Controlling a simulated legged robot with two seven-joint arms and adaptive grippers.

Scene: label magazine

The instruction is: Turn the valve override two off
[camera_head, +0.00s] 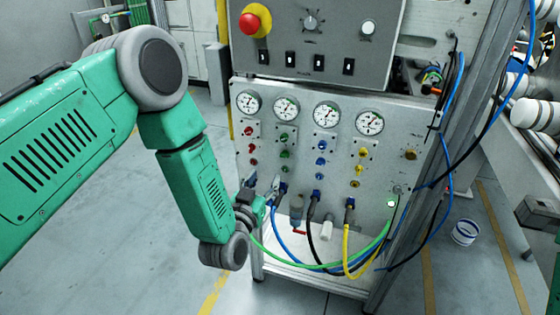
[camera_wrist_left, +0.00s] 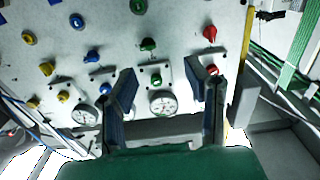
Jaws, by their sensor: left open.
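The grey valve panel (camera_head: 345,205) carries columns of red, green, blue and yellow knobs under round gauges. The second column has green knobs (camera_head: 284,153); its labels are too small to read, so I cannot confirm which knob is override two. My left gripper (camera_head: 264,182) is open and empty, in front of the panel's lower left, below the red and green columns. In the left wrist view its two fingers (camera_wrist_left: 160,68) point toward the panel, with a green knob (camera_wrist_left: 148,44) framed between and beyond them. Contact with a knob is not visible. The right gripper is not in view.
A gauge (camera_wrist_left: 162,104) shows between the fingers in the wrist view. Blue, black, yellow and green hoses (camera_head: 350,262) hang from the panel's lower edge. Above is a control box with a red emergency button (camera_head: 250,22). A metal post (camera_head: 445,130) stands at the right.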

